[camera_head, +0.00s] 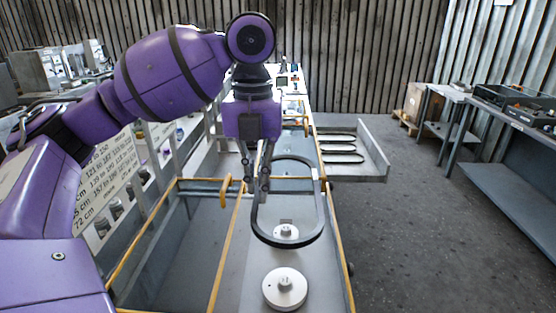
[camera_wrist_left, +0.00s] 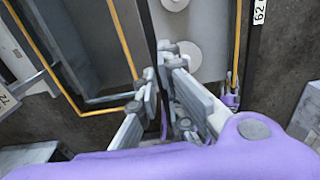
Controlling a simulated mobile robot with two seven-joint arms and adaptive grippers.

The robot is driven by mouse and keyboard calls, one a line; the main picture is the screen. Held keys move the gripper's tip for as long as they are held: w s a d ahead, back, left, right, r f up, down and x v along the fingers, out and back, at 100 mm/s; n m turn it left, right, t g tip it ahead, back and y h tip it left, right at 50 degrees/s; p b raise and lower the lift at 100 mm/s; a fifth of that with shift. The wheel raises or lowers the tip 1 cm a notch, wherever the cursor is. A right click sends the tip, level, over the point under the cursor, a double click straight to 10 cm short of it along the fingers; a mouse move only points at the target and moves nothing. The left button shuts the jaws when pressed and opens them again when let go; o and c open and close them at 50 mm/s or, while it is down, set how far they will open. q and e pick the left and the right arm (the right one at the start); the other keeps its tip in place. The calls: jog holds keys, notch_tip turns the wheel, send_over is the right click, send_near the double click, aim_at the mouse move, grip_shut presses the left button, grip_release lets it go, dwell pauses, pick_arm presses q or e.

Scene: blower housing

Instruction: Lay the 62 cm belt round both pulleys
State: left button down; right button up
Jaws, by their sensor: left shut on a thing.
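My left gripper (camera_head: 266,183) points down and is shut on the near-left side of a black belt loop (camera_head: 323,215). The loop hangs tilted above the housing, apart from the near pulley (camera_head: 285,289), a pale disc with a hub. The far pulley (camera_head: 286,232) shows through the lower part of the loop; I cannot tell the height between them. In the left wrist view the belt (camera_wrist_left: 154,30) runs edge-on between the fingers. My right gripper is not in view.
The grey housing has yellow-edged rails (camera_head: 228,245) beside the pulleys. A white board (camera_head: 105,185) with printed lengths stands left. A workbench (camera_head: 510,175) is far right; the floor (camera_head: 425,240) between is clear.

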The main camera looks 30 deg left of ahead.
pick_arm(q)
jog(key=f+b, duration=0.1)
jog(key=f, duration=0.3)
jog(key=f+b, duration=0.1)
jog(key=f, duration=0.4)
jog(key=f+b, duration=0.2)
jog(key=f, duration=0.3)
jog(key=shift+s+f, duration=0.2)
jog(key=shift+s, duration=0.05)
notch_tip(320, 180, down, 2)
jog(key=shift+f+b, duration=0.1)
jog(key=shift+b, duration=0.6)
jog(key=shift+f, duration=0.4)
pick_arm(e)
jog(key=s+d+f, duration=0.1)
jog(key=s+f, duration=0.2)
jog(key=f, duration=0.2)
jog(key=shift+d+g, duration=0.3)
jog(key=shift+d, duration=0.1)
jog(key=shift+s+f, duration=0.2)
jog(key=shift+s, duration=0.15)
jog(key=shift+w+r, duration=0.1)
